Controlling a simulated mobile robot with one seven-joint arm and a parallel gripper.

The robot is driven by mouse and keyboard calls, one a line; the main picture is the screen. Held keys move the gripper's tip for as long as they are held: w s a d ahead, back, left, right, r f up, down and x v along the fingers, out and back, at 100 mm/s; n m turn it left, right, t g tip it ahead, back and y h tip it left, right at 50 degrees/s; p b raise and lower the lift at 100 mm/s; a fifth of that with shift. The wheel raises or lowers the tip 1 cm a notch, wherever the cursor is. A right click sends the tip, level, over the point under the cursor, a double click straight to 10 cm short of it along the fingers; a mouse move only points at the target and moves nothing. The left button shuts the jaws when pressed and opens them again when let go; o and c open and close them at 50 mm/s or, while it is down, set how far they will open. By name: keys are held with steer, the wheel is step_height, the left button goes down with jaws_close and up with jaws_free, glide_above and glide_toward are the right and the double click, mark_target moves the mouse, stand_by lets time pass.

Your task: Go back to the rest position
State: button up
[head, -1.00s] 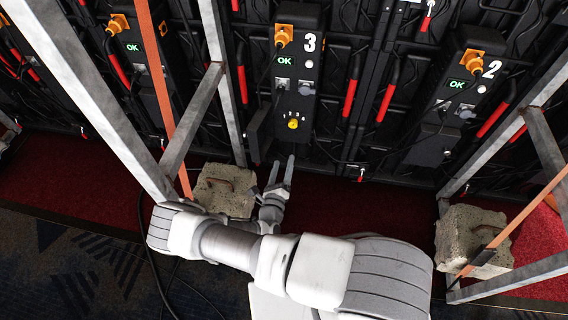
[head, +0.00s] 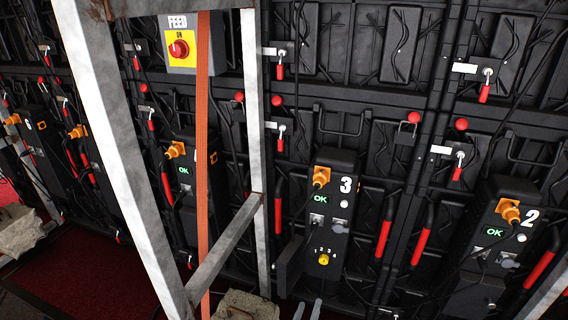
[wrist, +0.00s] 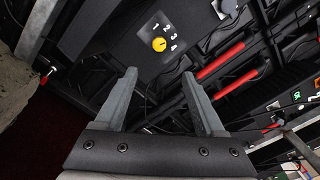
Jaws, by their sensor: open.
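My gripper (wrist: 163,102) is open and empty in the wrist view, its two grey fingers spread apart. Its fingertips also show at the bottom edge of the head view (head: 308,309), below the box marked 3 (head: 331,215). The yellow selector knob (wrist: 159,44), with numbers around it, lies beyond the fingers and apart from them. The same knob (head: 323,259) shows low on box 3 in the head view, under a green OK display. The rest of my arm is out of the head view.
Metal frame posts (head: 120,160) and an orange strap (head: 203,150) stand at left. Concrete blocks (head: 245,306) sit low. Box 2 (head: 497,235) is at right. Cables and red-handled levers cover the wall.

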steer(key=s+d+r+m+g+h, duration=0.25)
steer(key=r+m+g, duration=0.25)
steer(key=r+m, duration=0.35)
steer(key=s+d+r+m+g+h, duration=0.1)
steer(key=s+d+r+m+g, duration=0.15)
steer(key=r+m+g, duration=0.5)
steer(key=s+d+r+m+g+h, duration=0.1)
steer(key=d+r+m+g, duration=0.25)
steer(key=r+m, duration=0.6)
steer(key=s+a+r+m+t+y, duration=0.25)
steer(key=s+r+m+y, duration=0.4)
steer(key=s+r, duration=0.35)
steer(key=s+a+r+m+t+y, duration=0.25)
steer(key=s+r+m+y, duration=0.4)
steer(key=r, duration=0.65)
step_height(320, 180, up, 23)
steer(key=m+h+p, duration=0.1)
steer(key=p, duration=2.3)
steer(key=shift+s+d+r, duration=0.15)
steer(key=shift+s+r, duration=0.05)
steer(key=shift+s, duration=0.05)
steer(key=shift+f+m, duration=0.1)
steer(key=shift+m, duration=0.15)
steer(key=c, duration=0.3)
steer(key=shift+s, duration=0.1)
steer(key=shift+c, duration=0.2)
